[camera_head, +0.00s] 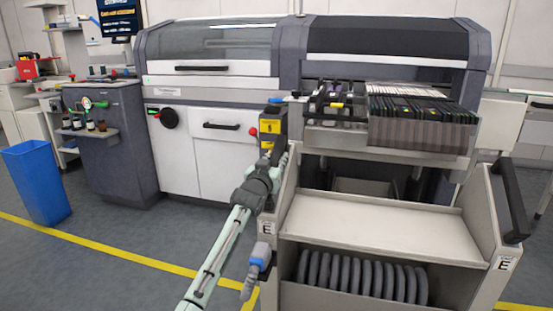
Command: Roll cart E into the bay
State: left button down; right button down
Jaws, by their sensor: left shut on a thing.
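Cart E (370,222) is a beige trolley with "E" labels on its side panels, standing at the right in front of the machine. It has a bare upper shelf, a lower bin of dark reels (362,277) and a black handle (511,203) at its right side. My left gripper (279,152) is at the top of the cart's left side, shut on the cart's left handle, which the gripper mostly hides. The bay (365,187) is the dark opening under the machine's feeder bank, just behind the cart; the cart partly covers it. My right gripper is out of view.
Above the bay, a feeder bank (420,135) juts out over the cart's back. A yellow box (270,128) marked 5 is beside the bay's left edge. A blue bin (36,182) and a dark cabinet (115,145) stand at left. Yellow lines (110,252) cross open floor.

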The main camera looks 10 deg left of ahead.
pick_arm(q)
jog(key=shift+f, duration=0.5)
jog(key=c, duration=1.4)
grip_release()
jog(key=shift+c, duration=0.2)
jog(key=shift+o, duration=1.2)
jog(key=shift+w, duration=0.1)
jog(key=shift+r, duration=0.25)
jog(key=s, duration=1.2)
jog(key=shift+a, duration=0.2)
